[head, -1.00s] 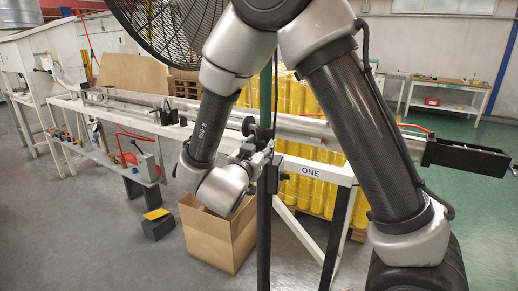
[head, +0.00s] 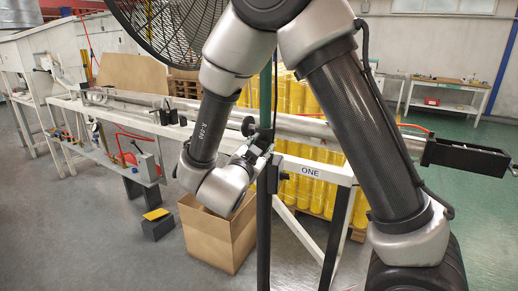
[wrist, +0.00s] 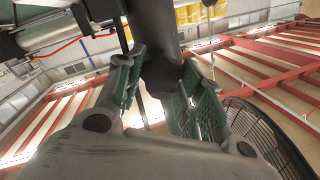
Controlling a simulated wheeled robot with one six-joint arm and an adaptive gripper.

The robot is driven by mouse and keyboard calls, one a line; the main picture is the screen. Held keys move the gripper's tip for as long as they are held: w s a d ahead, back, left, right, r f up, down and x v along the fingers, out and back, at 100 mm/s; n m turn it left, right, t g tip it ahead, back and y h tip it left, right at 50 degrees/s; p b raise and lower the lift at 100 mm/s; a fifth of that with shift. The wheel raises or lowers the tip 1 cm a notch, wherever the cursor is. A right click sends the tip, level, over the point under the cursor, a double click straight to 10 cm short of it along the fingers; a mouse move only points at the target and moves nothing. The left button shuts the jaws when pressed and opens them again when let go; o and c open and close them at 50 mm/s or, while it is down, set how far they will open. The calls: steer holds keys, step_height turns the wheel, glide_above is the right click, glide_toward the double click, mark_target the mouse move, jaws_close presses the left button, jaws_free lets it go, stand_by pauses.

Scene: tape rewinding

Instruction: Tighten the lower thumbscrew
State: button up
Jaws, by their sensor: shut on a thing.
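My gripper (head: 259,149) is at the upright post beside the bench end, just below a dark round knob (head: 248,126). In the wrist view its two green-padded fingers (wrist: 165,76) stand on either side of a dark knob, the lower thumbscrew (wrist: 164,74), and are shut on it. A dark shaft or body runs up from the thumbscrew toward the top of the wrist view. In the head view the thumbscrew is hidden by my gripper. How far it is screwed in cannot be seen.
The dark green and black post (head: 264,225) stands close to my gripper. A cardboard box (head: 220,238) is on the floor below my wrist. The white bench frame marked ONE (head: 311,171) is to the right. A large black fan (head: 165,30) stands behind.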

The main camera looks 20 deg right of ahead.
steer(key=m, duration=1)
steer(key=shift+s+d+f, duration=0.1)
steer(key=shift+f, duration=0.1)
steer(key=shift+m, duration=0.3)
steer(key=o, duration=1)
steer(key=v, duration=1.2)
steer(key=shift+f, duration=0.1)
